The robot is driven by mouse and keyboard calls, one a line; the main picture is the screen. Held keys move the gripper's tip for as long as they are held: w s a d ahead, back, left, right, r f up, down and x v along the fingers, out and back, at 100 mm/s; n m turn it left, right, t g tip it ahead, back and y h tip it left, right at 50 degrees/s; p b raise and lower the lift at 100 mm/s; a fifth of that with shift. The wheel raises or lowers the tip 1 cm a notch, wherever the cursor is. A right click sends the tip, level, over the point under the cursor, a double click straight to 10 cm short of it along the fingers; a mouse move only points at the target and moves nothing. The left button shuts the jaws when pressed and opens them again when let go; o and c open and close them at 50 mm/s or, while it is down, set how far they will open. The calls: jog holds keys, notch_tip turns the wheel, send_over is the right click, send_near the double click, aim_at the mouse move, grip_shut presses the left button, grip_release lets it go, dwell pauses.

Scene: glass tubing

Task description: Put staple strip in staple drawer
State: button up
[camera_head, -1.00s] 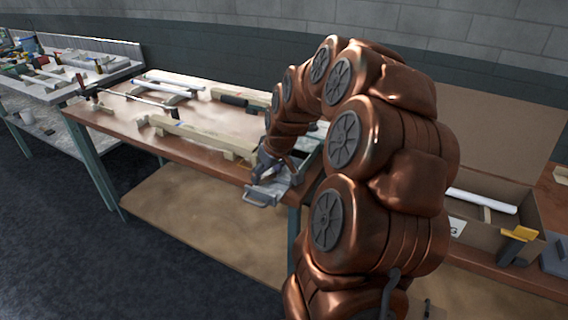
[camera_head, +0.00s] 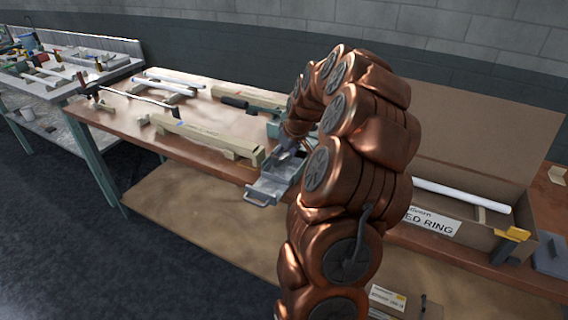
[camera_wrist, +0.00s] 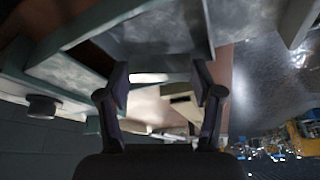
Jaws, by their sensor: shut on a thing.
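The staple drawer (camera_head: 267,188) is a grey metal tray with a front handle, pulled out past the front edge of the workbench. My gripper (camera_head: 288,150) is just behind and above the drawer in the head view, its fingertips partly hidden by my arm. In the wrist view my gripper (camera_wrist: 164,84) has its two dark fingers apart, with a narrow pale strip (camera_wrist: 150,77) spanning between the tips. It looks like the staple strip. A grey metal surface, seemingly the drawer (camera_wrist: 160,32), fills the top of the wrist view close beyond the fingers.
A wooden beam (camera_head: 205,137) lies on the workbench (camera_head: 110,124) left of the drawer. A green machine (camera_head: 268,127) stands behind my gripper. An open cardboard box (camera_head: 470,240) with a white tube (camera_head: 460,194) stands at the right. Floor at front left is clear.

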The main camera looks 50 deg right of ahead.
aim_at(285, 162)
notch_tip(285, 162, down, 3)
jog(key=shift+r+p, duration=0.15)
jog(key=shift+p, duration=0.45)
jog(key=shift+f, duration=0.35)
jog(key=shift+f, duration=0.15)
jog(key=shift+f, duration=0.1)
jog(key=o, duration=0.8)
jog(key=shift+o, duration=0.2)
